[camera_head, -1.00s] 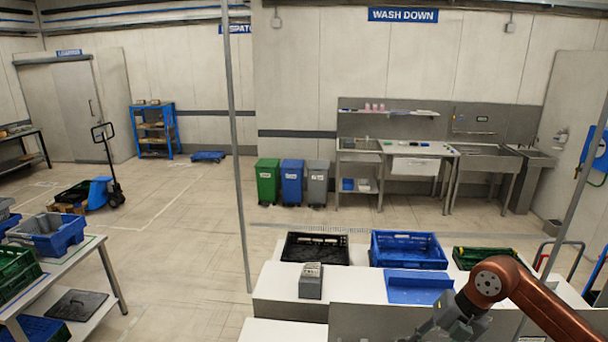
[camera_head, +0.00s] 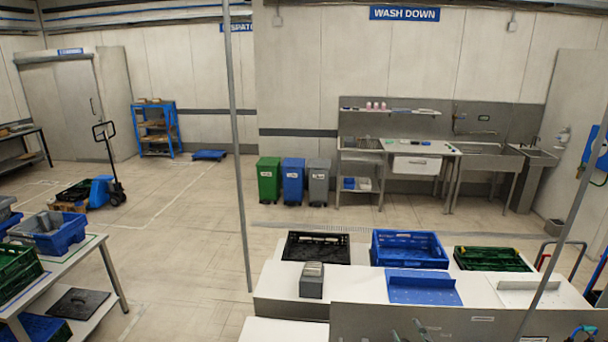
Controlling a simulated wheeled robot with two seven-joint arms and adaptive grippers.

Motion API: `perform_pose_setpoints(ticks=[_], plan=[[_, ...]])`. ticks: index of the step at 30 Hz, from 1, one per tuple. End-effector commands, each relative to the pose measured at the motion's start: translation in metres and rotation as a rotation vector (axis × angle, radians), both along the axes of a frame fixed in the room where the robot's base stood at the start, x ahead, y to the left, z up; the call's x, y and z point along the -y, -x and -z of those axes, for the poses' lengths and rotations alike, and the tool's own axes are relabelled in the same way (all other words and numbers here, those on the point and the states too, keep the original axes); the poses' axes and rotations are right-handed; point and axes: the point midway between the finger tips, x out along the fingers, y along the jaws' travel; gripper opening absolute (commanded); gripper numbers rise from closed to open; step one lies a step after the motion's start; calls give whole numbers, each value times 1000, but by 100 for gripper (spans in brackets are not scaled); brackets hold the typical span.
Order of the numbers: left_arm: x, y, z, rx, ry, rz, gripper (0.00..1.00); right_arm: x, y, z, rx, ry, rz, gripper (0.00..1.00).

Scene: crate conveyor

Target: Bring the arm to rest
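The copper-coloured arm no longer shows in the head view. Only small grey and teal bits (camera_head: 413,334) at the bottom edge, and another small blue-teal bit (camera_head: 583,332) at the bottom right, are in sight there. They are cut off by the frame, and I cannot tell whether they belong to my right gripper or whether it is open or shut. My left gripper is not visible. No object is seen in a gripper.
A white counter holds a black crate (camera_head: 316,248), a blue crate (camera_head: 410,249), a green crate (camera_head: 490,259), a blue sloped plate (camera_head: 422,288) and a small grey device (camera_head: 311,281). A grey post (camera_head: 238,150) stands at left of it. Open floor lies beyond, with bins (camera_head: 292,181).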

Motion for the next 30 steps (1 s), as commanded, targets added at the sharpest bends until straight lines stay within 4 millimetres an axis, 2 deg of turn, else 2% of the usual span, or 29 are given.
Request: perform_pose_setpoints(ticks=[1, 3, 6, 9, 12, 15, 18, 24, 29, 30], plan=[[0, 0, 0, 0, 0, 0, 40, 19, 10, 30, -89, -45, 70, 39], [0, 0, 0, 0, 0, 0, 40, 45, 26, 72, -217, -90, 162, 39], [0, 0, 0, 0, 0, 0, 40, 72, 60, 131, -403, -146, 271, 39], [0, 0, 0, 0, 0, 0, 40, 89, 104, 187, -594, -192, 359, 39], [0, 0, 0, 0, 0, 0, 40, 97, 152, 232, -770, -231, 421, 39], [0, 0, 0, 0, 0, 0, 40, 98, 193, 264, -910, -258, 459, 39], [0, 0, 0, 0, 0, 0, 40, 96, 228, 286, -1024, -279, 482, 39], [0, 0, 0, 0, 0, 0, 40, 88, 288, 314, -1206, -311, 505, 39], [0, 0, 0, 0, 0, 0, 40, 78, 332, 330, -1335, -335, 509, 39], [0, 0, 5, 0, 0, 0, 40, 79, 324, 347, -1332, -329, 506, 39]])
